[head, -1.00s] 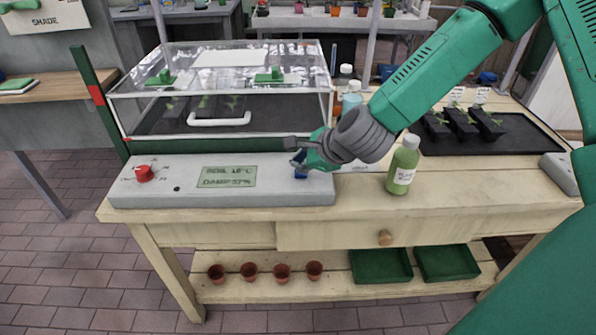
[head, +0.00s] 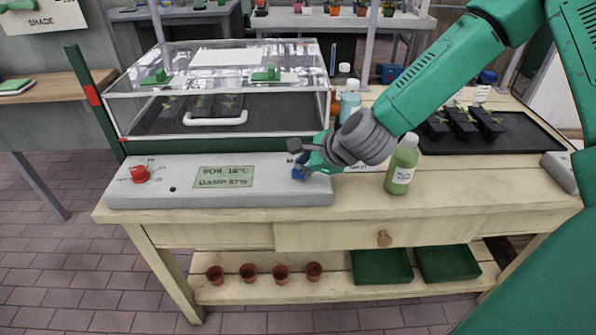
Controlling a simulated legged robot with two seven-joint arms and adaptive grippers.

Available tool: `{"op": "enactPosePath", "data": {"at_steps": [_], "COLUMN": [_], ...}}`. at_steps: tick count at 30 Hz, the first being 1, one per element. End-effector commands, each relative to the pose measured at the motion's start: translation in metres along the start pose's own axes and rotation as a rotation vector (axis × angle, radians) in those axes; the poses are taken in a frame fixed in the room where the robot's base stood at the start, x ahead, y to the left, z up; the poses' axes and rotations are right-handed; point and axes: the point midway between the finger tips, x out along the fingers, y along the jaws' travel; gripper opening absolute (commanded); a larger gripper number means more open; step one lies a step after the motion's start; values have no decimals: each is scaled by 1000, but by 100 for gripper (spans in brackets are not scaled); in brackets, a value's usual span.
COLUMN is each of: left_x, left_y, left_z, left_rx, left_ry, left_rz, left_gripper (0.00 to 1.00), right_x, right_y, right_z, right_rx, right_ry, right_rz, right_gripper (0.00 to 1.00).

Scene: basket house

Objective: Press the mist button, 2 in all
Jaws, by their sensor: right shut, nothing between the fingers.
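The grey control panel (head: 260,196) lies along the front of the bench, before the clear propagator box. On its right end is the blue mist button (head: 298,173), partly hidden by my right gripper. My right gripper (head: 300,165) is shut and empty, its tips at the button; I cannot tell whether they touch it or press it in. The panel's display (head: 224,178) reads soil 16°C and damp 57%. A red knob (head: 140,174) sits at its left end. My left gripper is not in view.
The propagator (head: 220,95) with a white handle stands behind the panel. A green bottle (head: 402,165) stands just right of my right gripper, and a pale blue bottle (head: 350,100) behind it. A black tray (head: 520,135) with seedling pots is at right. The bench front is bare.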

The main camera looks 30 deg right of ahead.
Motion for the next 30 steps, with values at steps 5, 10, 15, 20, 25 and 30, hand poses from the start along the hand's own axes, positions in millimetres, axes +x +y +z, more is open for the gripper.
{"op": "enactPosePath", "data": {"at_steps": [5, 10, 15, 20, 25, 30], "left_x": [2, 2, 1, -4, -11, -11], "left_y": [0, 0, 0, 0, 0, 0], "left_z": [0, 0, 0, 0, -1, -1], "left_rx": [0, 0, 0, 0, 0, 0], "left_ry": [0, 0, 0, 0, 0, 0], "left_rz": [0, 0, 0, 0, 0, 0], "left_gripper": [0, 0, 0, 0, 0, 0], "right_x": [2, 2, 1, -3, -8, -9], "right_y": [2, 2, 2, 0, -2, -1], "right_z": [-1, 0, 1, 5, 13, 14], "right_rx": [0, -2, -1, 0, -1, -1], "right_ry": [1, 2, 2, 0, 1, 1], "right_rz": [0, 0, 1, 1, 1, 0], "right_gripper": [0, 0, 0, 0, 0, 0]}}
